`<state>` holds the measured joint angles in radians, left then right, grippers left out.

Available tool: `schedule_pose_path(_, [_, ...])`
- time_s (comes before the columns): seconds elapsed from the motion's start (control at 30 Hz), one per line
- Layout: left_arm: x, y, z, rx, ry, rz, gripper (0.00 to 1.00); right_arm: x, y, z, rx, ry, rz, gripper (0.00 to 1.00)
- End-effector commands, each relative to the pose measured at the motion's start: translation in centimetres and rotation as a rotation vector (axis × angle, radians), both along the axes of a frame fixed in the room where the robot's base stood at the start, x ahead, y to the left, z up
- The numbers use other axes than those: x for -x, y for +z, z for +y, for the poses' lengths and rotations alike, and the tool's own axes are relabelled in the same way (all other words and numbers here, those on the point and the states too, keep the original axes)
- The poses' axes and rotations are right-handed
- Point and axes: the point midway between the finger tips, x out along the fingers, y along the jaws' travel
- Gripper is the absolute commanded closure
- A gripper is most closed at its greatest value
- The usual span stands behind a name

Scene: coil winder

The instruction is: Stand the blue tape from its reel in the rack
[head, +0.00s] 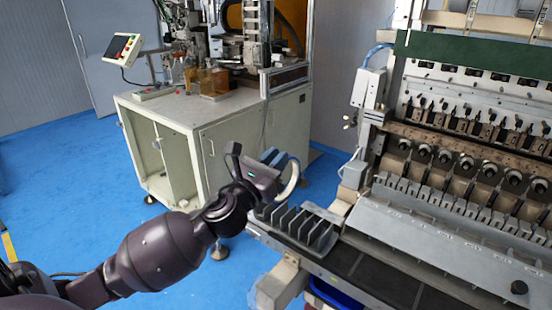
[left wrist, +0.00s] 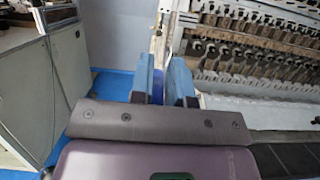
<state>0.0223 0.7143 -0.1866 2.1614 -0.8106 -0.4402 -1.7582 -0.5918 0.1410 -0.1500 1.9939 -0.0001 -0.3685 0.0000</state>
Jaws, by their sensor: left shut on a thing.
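My left gripper (head: 272,157) is raised just above and behind the left end of the grey slotted rack (head: 318,238) in the head view. It is shut on the blue tape (left wrist: 158,87), a strip of which shows between the two light blue fingers in the left wrist view. A pale curved rim (head: 291,178) shows beside the fingers in the head view; I cannot tell whether it is part of the tape. The rack has several upright dividers, and its visible slots look empty. The fingers hide most of the tape. My right gripper is not in view.
The rack stands on the front ledge of a large winding machine (head: 440,180) with rows of spindles. A dark ledge strip (head: 365,275) runs to the right of the rack. A pale green cabinet (head: 225,130) with equipment stands behind my arm. Blue floor (head: 60,160) is clear at left.

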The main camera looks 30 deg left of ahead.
Motion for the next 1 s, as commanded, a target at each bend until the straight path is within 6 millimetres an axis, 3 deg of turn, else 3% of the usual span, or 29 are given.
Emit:
schedule_pose_path(0.5, [0.0,0.0,0.0,0.000,0.000,0.000,1.00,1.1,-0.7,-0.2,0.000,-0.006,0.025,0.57])
schedule_pose_path(1.0, [0.0,0.0,-0.1,0.000,0.000,0.001,1.00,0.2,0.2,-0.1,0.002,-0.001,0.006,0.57])
